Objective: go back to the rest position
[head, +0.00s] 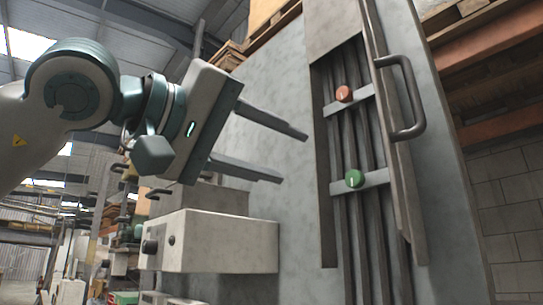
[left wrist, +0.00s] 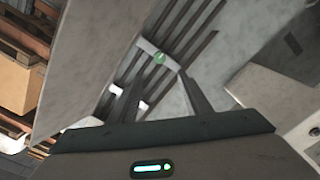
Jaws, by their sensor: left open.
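My left gripper (head: 294,159) comes in from the left in the head view. Its two fingers are spread apart with nothing between them. They point right toward a tall grey cabinet (head: 265,95) and its open slot, with their tips left of the slot. In the slot, a red knob (head: 343,94) and a green knob (head: 355,179) sit on grey crossbars in front of dark vertical bars. In the left wrist view, the green knob (left wrist: 159,58) shows beyond and between the open fingers of the left gripper (left wrist: 161,78). My right gripper is not in view.
A door with a bar handle (head: 408,98) stands open at the slot's right side. A grey box (head: 222,242) juts out below my left gripper. Wooden pallets and a cardboard box (left wrist: 18,84) show at the left in the wrist view.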

